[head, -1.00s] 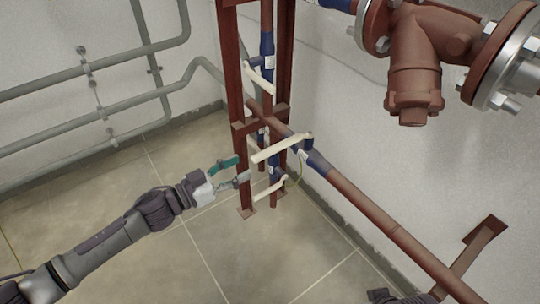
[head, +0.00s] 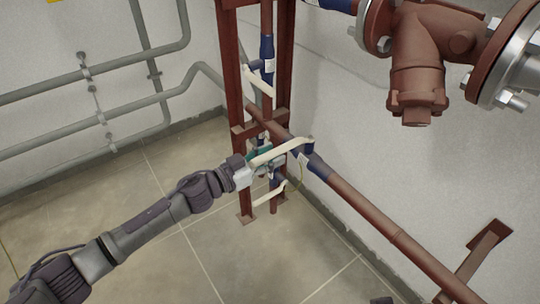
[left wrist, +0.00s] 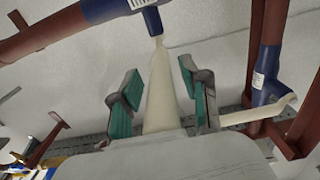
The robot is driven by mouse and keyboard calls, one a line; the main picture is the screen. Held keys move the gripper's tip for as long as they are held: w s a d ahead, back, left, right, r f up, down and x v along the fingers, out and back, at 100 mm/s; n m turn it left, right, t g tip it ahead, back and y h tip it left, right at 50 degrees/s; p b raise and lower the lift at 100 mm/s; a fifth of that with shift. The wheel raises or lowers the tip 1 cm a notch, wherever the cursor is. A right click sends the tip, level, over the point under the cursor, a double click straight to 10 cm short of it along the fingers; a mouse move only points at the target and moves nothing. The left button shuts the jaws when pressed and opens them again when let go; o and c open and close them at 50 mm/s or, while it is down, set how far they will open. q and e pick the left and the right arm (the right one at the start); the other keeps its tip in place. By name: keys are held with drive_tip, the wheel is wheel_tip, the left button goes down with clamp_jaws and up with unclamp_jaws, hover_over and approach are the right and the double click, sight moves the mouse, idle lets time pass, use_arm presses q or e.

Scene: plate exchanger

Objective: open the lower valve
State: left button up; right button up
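Three cream lever handles show on blue valves at the red frame. The lowest handle (head: 270,193) slants beside the frame's foot. The middle handle (head: 282,151) belongs to the blue valve (head: 306,148) on the long red pipe. The upper handle (head: 258,80) is higher on the vertical pipe. My left gripper (head: 264,157) is at the middle handle, which partly hides its teal pads. In the left wrist view my left gripper (left wrist: 160,95) is open, with a cream handle (left wrist: 161,75) between its fingers and gaps on both sides. My right gripper is out of view.
Red frame posts (head: 233,70) stand close beyond my left gripper. The long red pipe (head: 380,225) runs to the lower right. A large flanged red fitting (head: 418,60) fills the upper right. Grey pipes (head: 90,115) line the left wall; the floor (head: 110,210) is clear.

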use_arm(q)
clamp_jaws()
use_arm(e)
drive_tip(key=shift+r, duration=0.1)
